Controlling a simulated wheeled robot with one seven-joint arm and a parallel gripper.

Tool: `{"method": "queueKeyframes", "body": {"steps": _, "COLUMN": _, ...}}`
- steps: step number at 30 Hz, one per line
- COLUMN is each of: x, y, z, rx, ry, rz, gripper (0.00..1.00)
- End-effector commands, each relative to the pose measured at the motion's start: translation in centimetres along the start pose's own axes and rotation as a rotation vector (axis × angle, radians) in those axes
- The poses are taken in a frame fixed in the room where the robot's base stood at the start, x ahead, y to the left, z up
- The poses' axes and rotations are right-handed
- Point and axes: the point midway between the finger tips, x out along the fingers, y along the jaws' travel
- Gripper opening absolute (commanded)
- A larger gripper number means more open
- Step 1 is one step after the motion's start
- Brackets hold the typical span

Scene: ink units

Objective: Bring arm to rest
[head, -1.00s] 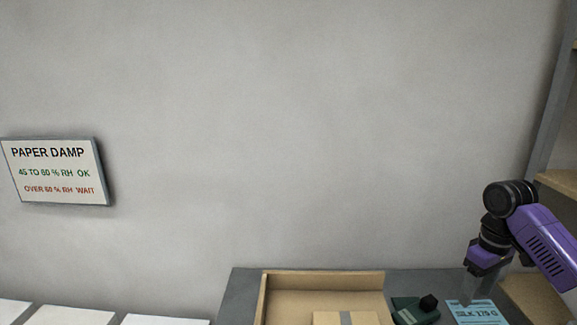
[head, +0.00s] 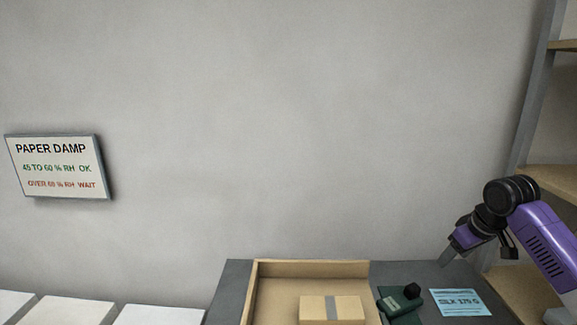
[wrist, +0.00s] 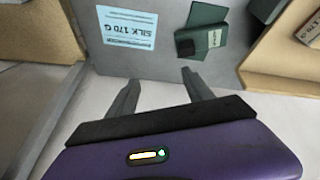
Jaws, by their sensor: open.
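My gripper (head: 447,258) is at the right of the head view, on my purple and black arm. It is tilted down to the left, above the grey table top and in front of the wall. In the wrist view my gripper (wrist: 160,80) shows two grey fingers set apart with nothing between them. The fingers reach toward the table edge, clear of the blue label and the green item.
A wooden tray (head: 262,292) holds a cardboard box (head: 315,309). Beside it are a dark green item (head: 400,303) and a blue "SILK 170 G" label (head: 460,302). Shelving (head: 533,110) stands at right. White stacks (head: 68,311) lie lower left. The wall carries a sign (head: 55,166).

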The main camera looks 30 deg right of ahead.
Motion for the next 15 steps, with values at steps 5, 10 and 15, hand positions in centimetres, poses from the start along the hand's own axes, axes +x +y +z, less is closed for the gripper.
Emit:
{"method": "queueKeyframes", "body": {"steps": 5, "x": 0.1, "y": -2.0, "z": -4.7, "rx": 0.02, "ry": 0.233, "rz": 0.011, "gripper": 0.6}}
{"method": "queueKeyframes", "body": {"steps": 10, "x": -0.3, "y": -6.9, "z": -9.7, "rx": 0.059, "ry": 0.514, "rz": -0.016, "gripper": 0.6}}
{"method": "queueKeyframes", "body": {"steps": 15, "x": -1.7, "y": -13.3, "z": -12.8, "rx": 0.134, "ry": 0.787, "rz": -0.067, "gripper": 0.6}}
